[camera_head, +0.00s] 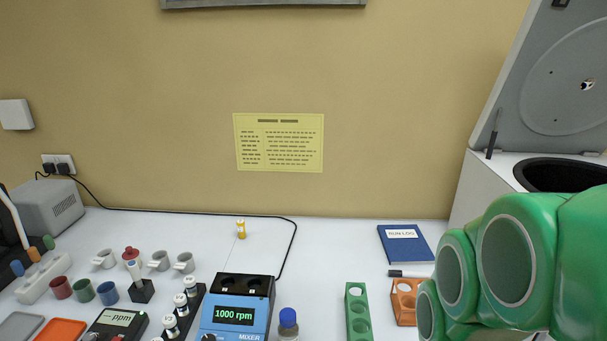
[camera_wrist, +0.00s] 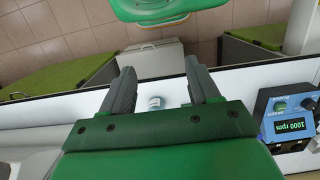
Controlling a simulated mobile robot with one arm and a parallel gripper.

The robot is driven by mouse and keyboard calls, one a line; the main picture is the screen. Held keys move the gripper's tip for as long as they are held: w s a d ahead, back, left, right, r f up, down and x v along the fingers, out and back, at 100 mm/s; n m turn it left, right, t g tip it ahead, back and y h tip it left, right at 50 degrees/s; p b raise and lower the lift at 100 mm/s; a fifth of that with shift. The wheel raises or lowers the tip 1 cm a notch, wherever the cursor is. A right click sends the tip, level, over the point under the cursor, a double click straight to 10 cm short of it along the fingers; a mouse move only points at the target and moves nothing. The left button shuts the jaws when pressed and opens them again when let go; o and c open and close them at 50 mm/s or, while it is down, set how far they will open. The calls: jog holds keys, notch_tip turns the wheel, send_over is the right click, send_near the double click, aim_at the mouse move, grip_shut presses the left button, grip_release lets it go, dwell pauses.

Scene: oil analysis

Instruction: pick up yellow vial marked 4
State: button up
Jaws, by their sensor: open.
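A small yellow vial (camera_head: 241,229) with a pale label stands upright on the white table near the wall, behind the mixer. Any number on it is too small to read. My gripper (camera_wrist: 160,72) is open, its two grey fingers spread apart and nothing held. Its fingers are not visible in the head view, where my green arm fills the lower right. The yellow vial is not visible in the wrist view. A small whitish bottle or vial (camera_wrist: 155,102) shows between the fingers, apart from them.
The blue mixer (camera_head: 235,315), reading 1000 rpm, stands in front of the yellow vial. Left of it are a rack of white-capped vials (camera_head: 181,305) and several cups. A blue-capped bottle (camera_head: 288,322), green rack (camera_head: 358,312) and orange rack (camera_head: 405,302) are right. A black cable (camera_head: 292,240) runs behind.

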aim_at(241, 225)
jog(key=shift+w, duration=0.1)
